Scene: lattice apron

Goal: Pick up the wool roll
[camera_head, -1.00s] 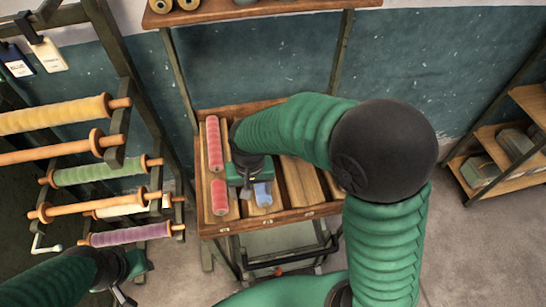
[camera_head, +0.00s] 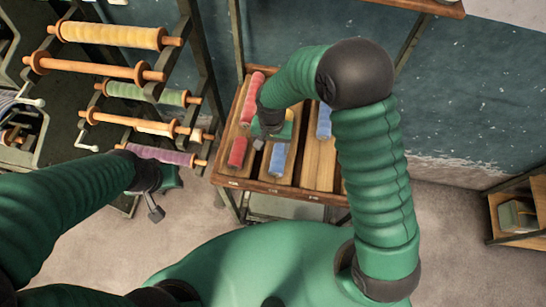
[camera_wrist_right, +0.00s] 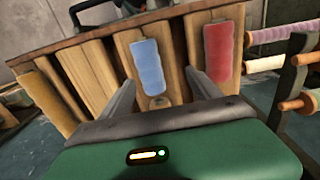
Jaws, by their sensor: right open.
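Several wool rolls lie in the slotted wooden tray table (camera_head: 270,188). In the head view these are a long red roll (camera_head: 252,98), a short red roll (camera_head: 237,152), a near blue roll (camera_head: 278,158) and another blue roll (camera_head: 323,121). My right gripper (camera_head: 270,136) is over the tray, just behind the near blue roll. In the right wrist view its open fingers (camera_wrist_right: 160,80) point toward a blue roll (camera_wrist_right: 148,67), with a red roll (camera_wrist_right: 218,52) to the right. Nothing is between the fingers. My left gripper (camera_head: 155,207) is by the rack, its opening unclear.
A rack with yellow, green and purple spools (camera_head: 110,36) stands at the left, close to my left arm. A wooden shelf (camera_head: 515,200) stands at the far right. The wall is behind the tray. The floor between tray and shelf is clear.

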